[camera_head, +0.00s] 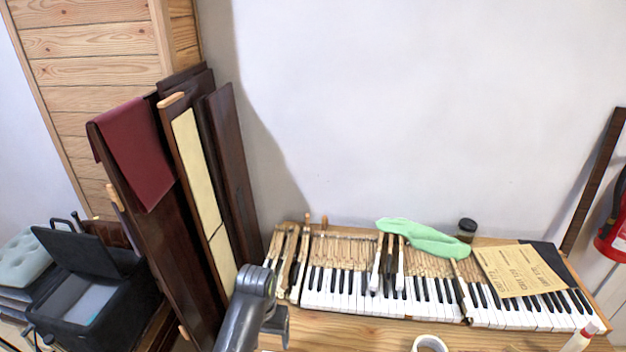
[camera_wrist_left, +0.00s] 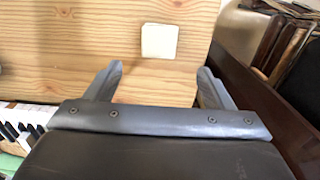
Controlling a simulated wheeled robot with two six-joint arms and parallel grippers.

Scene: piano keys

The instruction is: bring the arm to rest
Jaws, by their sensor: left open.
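In the wrist view my left gripper (camera_wrist_left: 157,80) is open, with its two grey fingers apart and nothing between them. It is over the bare wooden table (camera_wrist_left: 60,60). A small white square piece (camera_wrist_left: 159,42) lies on the wood just beyond the fingertips, apart from them. In the head view my grey left arm rises at the bottom, left of the piano keys (camera_head: 360,292); its fingertips cannot be made out there. My right gripper is not in view.
A green cloth (camera_head: 425,239), a dark jar (camera_head: 466,230) and a tan paper (camera_head: 515,270) are on or behind the keyboard. A white cup (camera_head: 430,343) stands in front. Tall dark panels (camera_head: 235,175) lean at the left. A white-and-red bottle (camera_head: 580,338) is at right.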

